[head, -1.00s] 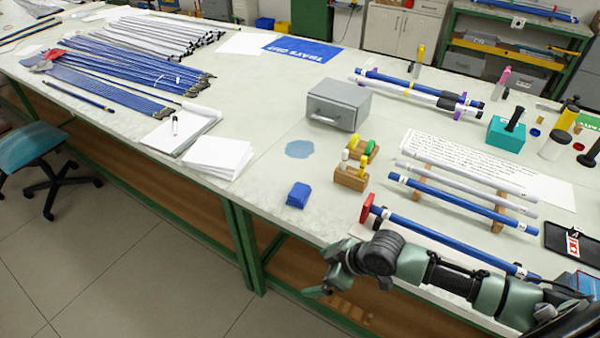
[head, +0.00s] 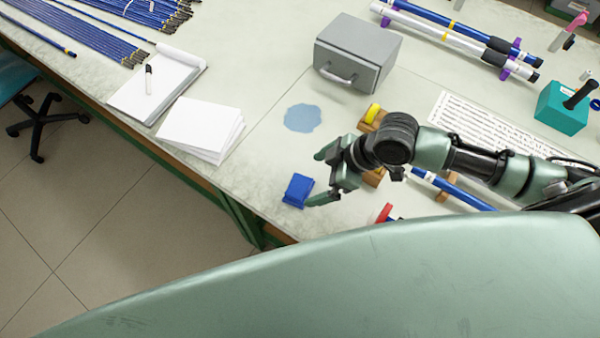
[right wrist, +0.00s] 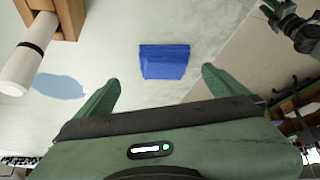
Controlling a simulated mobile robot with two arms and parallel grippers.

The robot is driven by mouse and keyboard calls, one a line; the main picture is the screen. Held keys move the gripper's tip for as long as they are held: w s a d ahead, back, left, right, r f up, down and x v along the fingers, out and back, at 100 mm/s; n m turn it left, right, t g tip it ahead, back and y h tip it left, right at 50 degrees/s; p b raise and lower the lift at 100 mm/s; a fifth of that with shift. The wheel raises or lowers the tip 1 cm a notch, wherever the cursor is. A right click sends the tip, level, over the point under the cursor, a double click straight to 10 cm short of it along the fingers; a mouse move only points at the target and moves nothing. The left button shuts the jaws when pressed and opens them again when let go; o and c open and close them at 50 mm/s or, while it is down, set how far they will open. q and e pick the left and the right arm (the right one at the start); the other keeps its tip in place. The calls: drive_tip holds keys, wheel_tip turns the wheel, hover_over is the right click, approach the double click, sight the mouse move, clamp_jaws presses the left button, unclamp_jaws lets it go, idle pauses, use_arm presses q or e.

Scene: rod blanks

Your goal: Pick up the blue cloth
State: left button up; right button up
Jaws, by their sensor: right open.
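The blue cloth (head: 298,190) is a small folded pad lying on the pale worktop near its front edge. In the right wrist view the cloth (right wrist: 164,62) lies ahead, between the lines of the two fingers. My right gripper (head: 317,178) is open and empty, just right of the cloth in the head view and apart from it. Its two green fingers also show in the right wrist view (right wrist: 160,76). A green and black part of mine (right wrist: 295,25) shows at that view's top right; I cannot tell its jaw state.
A light-blue puddle-like patch (head: 302,118) lies behind the cloth. A wooden block holder (head: 372,118) stands close behind my right gripper, partly hidden. A grey box (head: 357,55) stands further back. White paper (head: 203,127) lies left. The worktop around the cloth is clear.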

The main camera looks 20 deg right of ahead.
sight(302, 187)
drive_tip(key=shift+w+a+f+p, duration=0.1)
drive_tip(key=shift+a+f+p, duration=0.4)
drive_tip(key=shift+a+f, duration=0.65)
drive_tip(key=x, duration=0.3)
drive_tip(key=shift+d+f, duration=0.1)
drive_tip(key=shift+f, duration=0.1)
drive_tip(key=shift+w+f, duration=0.1)
drive_tip(key=shift+f, duration=0.05)
drive_tip(key=c, duration=1.3)
use_arm(q)
drive_tip(key=shift+s+r, duration=0.55)
drive_tip(key=shift+r, duration=0.25)
use_arm(e)
drive_tip(key=shift+o, duration=0.2)
use_arm(q)
drive_tip(key=shift+a+f, duration=0.15)
drive_tip(key=shift+f, duration=0.35)
use_arm(e)
wheel_tip(302, 187, up, 20)
